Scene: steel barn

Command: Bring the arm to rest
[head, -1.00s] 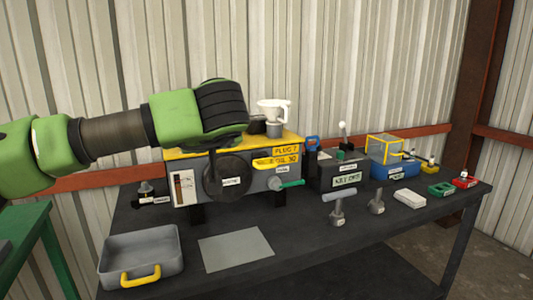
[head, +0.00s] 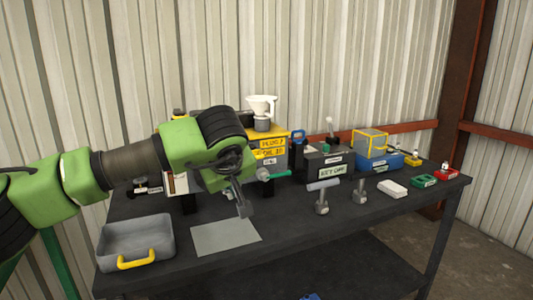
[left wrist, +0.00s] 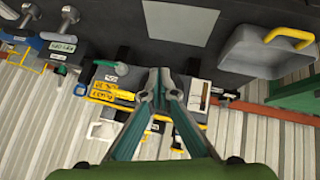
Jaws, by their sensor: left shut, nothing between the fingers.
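My left arm reaches in from the left in the head view. My left gripper (head: 243,207) hangs tilted downward in front of the grey and yellow machine (head: 269,152), over the bench near the grey flat sheet (head: 226,236). Its fingers are together and hold nothing. In the left wrist view, the two fingers (left wrist: 159,84) come together at their tips, with the machine and bench beyond them. My arm and gripper hide much of the machine's front in the head view. My right gripper is in neither view.
A grey tray (head: 137,241) with a yellow handle stands at the bench's left front. A white funnel (head: 262,107) tops the machine. A key box (head: 327,166), a blue-based box (head: 378,160) and small parts stand to the right. The bench's front middle (head: 300,237) is clear.

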